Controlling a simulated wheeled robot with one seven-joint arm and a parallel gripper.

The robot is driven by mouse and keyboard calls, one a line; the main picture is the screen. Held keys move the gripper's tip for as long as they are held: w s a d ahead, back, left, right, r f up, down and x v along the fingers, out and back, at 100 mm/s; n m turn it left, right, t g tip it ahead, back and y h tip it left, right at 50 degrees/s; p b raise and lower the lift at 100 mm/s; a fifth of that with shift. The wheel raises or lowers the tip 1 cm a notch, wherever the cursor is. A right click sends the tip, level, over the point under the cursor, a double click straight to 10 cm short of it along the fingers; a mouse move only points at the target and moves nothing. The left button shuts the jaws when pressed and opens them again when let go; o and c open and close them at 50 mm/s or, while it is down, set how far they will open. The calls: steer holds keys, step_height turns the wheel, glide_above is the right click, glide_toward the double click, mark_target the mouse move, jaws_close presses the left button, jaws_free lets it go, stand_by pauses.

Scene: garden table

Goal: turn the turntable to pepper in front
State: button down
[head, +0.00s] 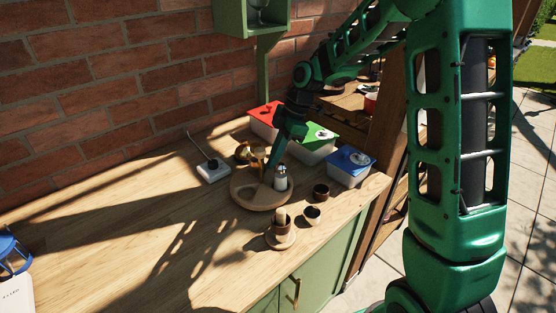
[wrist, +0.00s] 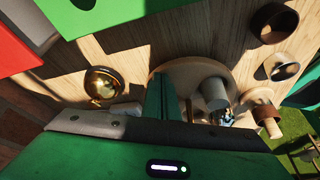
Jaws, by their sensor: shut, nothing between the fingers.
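The turntable (head: 245,196) is a round wooden disc on the bench; its pale rim also shows in the wrist view (wrist: 188,66). A pale shaker with a dark metallic top (head: 281,180) stands on its front right part, and it also appears in the wrist view (wrist: 213,94). I cannot read which spice it is. A golden, shiny item (head: 258,153) is at the back of the disc; a brass-coloured rounded thing (wrist: 101,82) shows in the wrist view. My gripper (head: 268,172) reaches down over the disc, left of the shaker, shut and empty. Its green fingers (wrist: 160,97) hide part of the disc.
Lidded boxes in red (head: 266,113), green (head: 314,138) and blue (head: 350,165) stand behind and right. A white switch box (head: 213,170) lies left. The bench's left is mostly clear.

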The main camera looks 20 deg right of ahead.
steer(key=shift+w+a+n+g, duration=0.3)
steer(key=shift+a+n, duration=0.15)
steer(key=shift+n, duration=0.3)
steer(key=shift+w+a+n+g, duration=0.3)
steer(key=shift+a+n, duration=0.2)
steer(key=shift+n, duration=0.3)
steer(key=shift+w+a+n+g, duration=0.3)
steer(key=shift+a+n, duration=0.15)
steer(key=shift+n, duration=0.3)
steer(key=shift+w+a+n+g+h, duration=0.1)
steer(key=shift+a+n+g+h, duration=0.25)
steer(key=shift+a+n, duration=0.55)
steer(key=shift+w+a+n+g+h, duration=0.1)
steer(key=shift+a+n+g+h, duration=0.35)
steer(key=shift+n, duration=0.75)
steer(key=shift+s+a+n+g+h, duration=0.15)
steer(key=shift+s+a+n+h, duration=0.1)
steer(key=shift+a+n, duration=0.75)
steer(key=shift+s+a+n+g+h, duration=0.2)
steer(key=shift+a+n, duration=0.45)
steer(key=shift+n, duration=0.55)
steer(key=shift+s+a+n+h, duration=0.35)
steer(key=shift+a+n, duration=0.2)
steer(key=shift+n, duration=0.3)
steer(key=shift+s+a+n+h, duration=0.25)
steer(key=shift+a+n+h, duration=0.2)
steer(key=shift+n, duration=0.4)
steer(key=shift+s+a, duration=0.1)
steer(key=shift+a, duration=0.05)
